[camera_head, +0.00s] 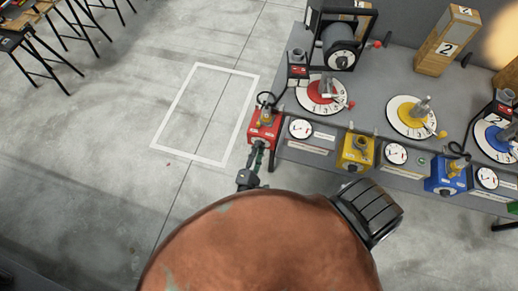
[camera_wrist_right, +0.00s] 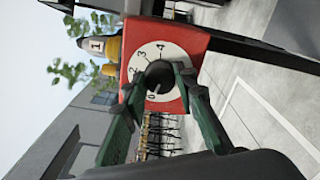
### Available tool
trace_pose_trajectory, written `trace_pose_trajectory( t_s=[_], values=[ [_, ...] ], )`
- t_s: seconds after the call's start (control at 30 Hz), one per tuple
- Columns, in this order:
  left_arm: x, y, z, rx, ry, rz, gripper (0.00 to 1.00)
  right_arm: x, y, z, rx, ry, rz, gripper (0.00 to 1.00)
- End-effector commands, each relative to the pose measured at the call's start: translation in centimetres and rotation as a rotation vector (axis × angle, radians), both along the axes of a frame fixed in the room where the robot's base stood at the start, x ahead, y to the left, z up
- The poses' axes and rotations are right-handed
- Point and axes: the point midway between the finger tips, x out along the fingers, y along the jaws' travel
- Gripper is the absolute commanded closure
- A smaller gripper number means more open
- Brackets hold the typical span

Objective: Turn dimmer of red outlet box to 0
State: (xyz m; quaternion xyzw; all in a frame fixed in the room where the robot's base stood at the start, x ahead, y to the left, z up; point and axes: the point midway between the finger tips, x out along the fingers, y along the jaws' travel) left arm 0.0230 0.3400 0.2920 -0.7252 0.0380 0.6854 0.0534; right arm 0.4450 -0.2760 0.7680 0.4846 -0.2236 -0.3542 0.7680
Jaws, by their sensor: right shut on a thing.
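The red outlet box (camera_head: 264,125) hangs at the left front corner of the grey table in the head view. It fills the upper middle of the right wrist view (camera_wrist_right: 195,42), with a white dial (camera_wrist_right: 147,52) numbered up to 4. A dark round dimmer knob (camera_wrist_right: 160,74) sits at the dial's middle. My right gripper (camera_head: 259,150) reaches the front of the box. In the wrist view its green fingers (camera_wrist_right: 158,80) are shut on the knob, one on each side. The 0 is near the lower fingertips; the knob's exact setting is hard to tell. My left gripper is not in view.
A yellow box (camera_head: 356,150) and a blue box (camera_head: 445,177) hang farther right along the table (camera_head: 385,75) edge. Round red, yellow and blue dials lie on top.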

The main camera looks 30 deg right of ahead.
Motion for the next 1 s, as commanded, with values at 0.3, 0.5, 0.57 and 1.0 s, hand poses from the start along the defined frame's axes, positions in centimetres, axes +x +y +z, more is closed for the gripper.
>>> trace_pose_trajectory(
  t_s=[0.3,0.5,0.57,1.0],
  values=[
    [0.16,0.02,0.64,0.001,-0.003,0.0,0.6,-0.07,0.07,-0.09,-0.054,0.067,0.001,0.98],
    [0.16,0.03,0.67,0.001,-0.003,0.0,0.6,-0.09,0.07,-0.16,-0.06,0.076,0.0,0.98],
    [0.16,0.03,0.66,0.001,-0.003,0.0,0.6,-0.09,0.07,-0.17,-0.06,0.076,0.0,0.98],
    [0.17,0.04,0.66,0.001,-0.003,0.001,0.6,-0.05,0.05,-0.11,-0.06,0.074,0.0,0.57]
  ],
)
